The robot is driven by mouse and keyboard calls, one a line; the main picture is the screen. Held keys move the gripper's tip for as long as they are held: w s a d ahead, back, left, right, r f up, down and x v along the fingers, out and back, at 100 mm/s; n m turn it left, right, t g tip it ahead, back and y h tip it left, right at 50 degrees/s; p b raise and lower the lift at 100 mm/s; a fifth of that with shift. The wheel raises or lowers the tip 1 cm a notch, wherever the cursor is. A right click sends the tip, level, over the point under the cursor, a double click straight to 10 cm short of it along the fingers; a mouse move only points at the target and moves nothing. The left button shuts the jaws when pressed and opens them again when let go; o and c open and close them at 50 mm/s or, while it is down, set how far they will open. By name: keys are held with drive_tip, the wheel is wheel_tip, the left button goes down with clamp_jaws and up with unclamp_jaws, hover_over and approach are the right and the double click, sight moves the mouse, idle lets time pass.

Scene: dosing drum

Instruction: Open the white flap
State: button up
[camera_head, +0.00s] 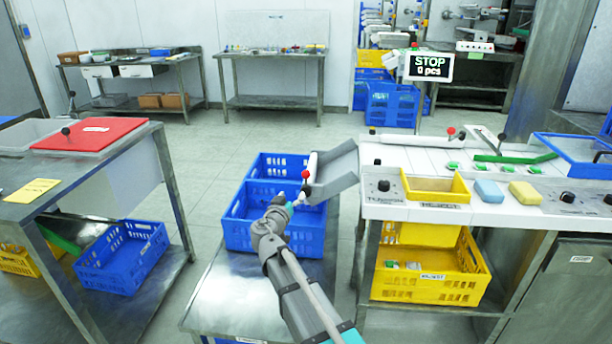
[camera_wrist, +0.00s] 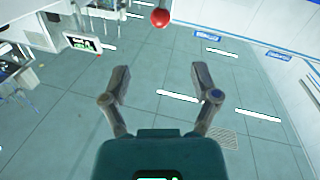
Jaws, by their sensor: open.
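A narrow white flap (camera_head: 312,163) stands at the left end of a grey chute (camera_head: 338,168), above the blue crates. A red ball knob (camera_head: 305,174) sits at the flap's lower left. The knob also shows in the wrist view (camera_wrist: 160,17), beyond my fingertips at the top edge. My gripper (camera_head: 298,199) is just below and left of the knob in the head view. In the wrist view my gripper (camera_wrist: 160,75) has its two fingers wide apart with nothing between them. It appears apart from the knob. The flap itself is not clear in the wrist view.
Blue crates (camera_head: 236,228) stand on a low metal table (camera_head: 212,290) under the arm. The white machine top (camera_head: 410,213) is on the right, with a second red knob (camera_head: 451,131). A table with a red lid (camera_head: 88,136) is at left. A display (camera_head: 430,67) reads STOP, 0 pcs.

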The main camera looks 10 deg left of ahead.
sight(304, 176)
drive_tip(key=w, duration=0.4)
drive_tip(key=w+d, duration=0.1)
drive_tip(key=w, duration=0.3)
drive_tip(key=w+d, duration=0.1)
drive_tip(key=w, duration=0.3)
drive_tip(key=shift+w+d, duration=0.2)
drive_tip(key=shift+w, duration=0.55)
drive_tip(key=shift+d, duration=0.1)
clamp_jaws()
